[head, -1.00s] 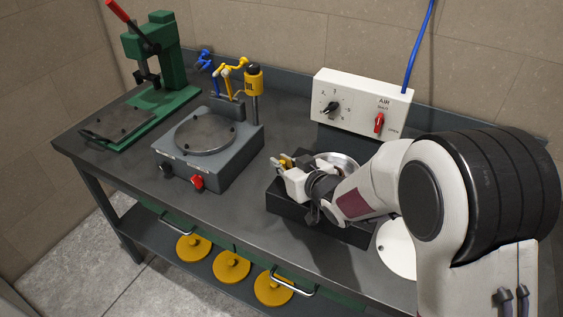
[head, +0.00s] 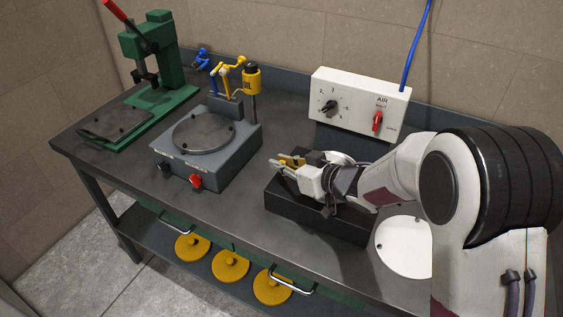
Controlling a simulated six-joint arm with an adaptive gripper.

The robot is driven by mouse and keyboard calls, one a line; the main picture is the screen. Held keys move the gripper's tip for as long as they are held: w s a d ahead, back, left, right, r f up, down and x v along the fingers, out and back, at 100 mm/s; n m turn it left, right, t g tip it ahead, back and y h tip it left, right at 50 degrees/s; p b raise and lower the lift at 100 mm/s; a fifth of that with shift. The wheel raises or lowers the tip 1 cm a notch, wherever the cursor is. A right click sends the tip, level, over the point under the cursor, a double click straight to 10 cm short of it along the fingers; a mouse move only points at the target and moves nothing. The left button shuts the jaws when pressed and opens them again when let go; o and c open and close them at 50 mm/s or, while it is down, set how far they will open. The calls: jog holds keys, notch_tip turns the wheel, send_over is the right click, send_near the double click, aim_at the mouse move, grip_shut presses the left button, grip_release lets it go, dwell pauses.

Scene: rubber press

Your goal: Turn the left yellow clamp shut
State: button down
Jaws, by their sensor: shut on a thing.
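My gripper (head: 283,165) is over the left end of the black press base (head: 283,205) on the bench. A round metal part (head: 338,157) shows partly behind my wrist. The right side of the base is mostly hidden by my arm.
A white air control box (head: 360,97) with a red switch stands behind the base. A grey hot plate unit (head: 207,148) and a green lever press (head: 158,60) stand to the left. A white disc (head: 404,248) lies at front right. Bench between hot plate and base is clear.

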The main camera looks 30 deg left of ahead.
jog(key=shift+d+r, duration=0.1)
jog(key=shift+r, duration=0.1)
jog(key=c, duration=2.2)
grip_release()
jog(key=shift+o, duration=0.9)
jog(key=shift+f, duration=0.1)
jog(key=shift+d, duration=0.15)
jog(key=shift+v, duration=5.9)
